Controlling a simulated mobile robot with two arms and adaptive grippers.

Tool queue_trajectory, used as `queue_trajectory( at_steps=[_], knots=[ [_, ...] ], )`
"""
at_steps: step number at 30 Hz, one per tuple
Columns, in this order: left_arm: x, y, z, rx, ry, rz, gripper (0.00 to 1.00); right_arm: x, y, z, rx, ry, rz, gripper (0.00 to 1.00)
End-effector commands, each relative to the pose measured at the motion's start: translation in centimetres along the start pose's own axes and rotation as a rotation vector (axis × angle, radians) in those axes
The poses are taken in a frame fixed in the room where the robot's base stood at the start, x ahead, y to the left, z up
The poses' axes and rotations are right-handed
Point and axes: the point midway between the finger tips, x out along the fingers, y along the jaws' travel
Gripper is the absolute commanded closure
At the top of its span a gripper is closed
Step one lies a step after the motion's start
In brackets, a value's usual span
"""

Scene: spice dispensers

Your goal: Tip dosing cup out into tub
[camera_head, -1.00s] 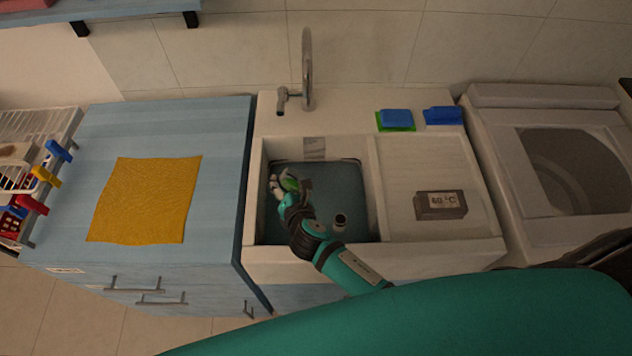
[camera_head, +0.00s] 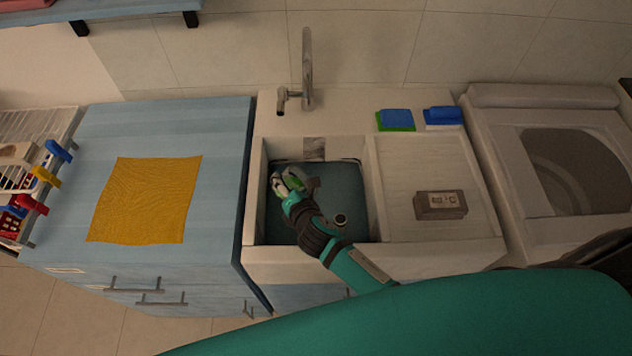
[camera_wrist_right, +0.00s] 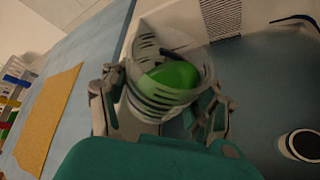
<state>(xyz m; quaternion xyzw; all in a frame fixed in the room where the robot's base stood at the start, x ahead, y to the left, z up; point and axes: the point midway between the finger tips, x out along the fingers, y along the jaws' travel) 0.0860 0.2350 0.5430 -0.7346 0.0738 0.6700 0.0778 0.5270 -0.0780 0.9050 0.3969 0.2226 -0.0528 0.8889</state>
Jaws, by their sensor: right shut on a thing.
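The dosing cup (camera_wrist_right: 150,105) is clear with grey markings and has green contents (camera_wrist_right: 172,84) inside. My right gripper (camera_wrist_right: 160,98) is shut on it, one finger on each side. In the head view my right gripper (camera_head: 291,184) is over the left part of the tub and partly hides the cup. The cup looks tilted in the right wrist view. The tub (camera_head: 345,185) is the blue-grey basin set in the white sink; it also shows at the right of the wrist view (camera_wrist_right: 268,75). I cannot tell whether anything leaves the cup. My left gripper is not in view.
A round, pale-rimmed piece (camera_head: 340,220) stands in the tub. A faucet (camera_head: 307,70) rises behind it. A grey box (camera_head: 440,204) and sponges (camera_head: 396,119) are on the right side. A yellow cloth (camera_head: 145,199) lies on the blue counter.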

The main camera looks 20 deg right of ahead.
Motion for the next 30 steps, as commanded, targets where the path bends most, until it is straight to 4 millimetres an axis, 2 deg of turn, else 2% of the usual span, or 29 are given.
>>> queue_trajectory(
  at_steps=[30],
  knots=[
    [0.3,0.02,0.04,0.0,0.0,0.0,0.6,-0.31,0.5,0.5,0.123,0.034,0.053,0.79]
  ],
)
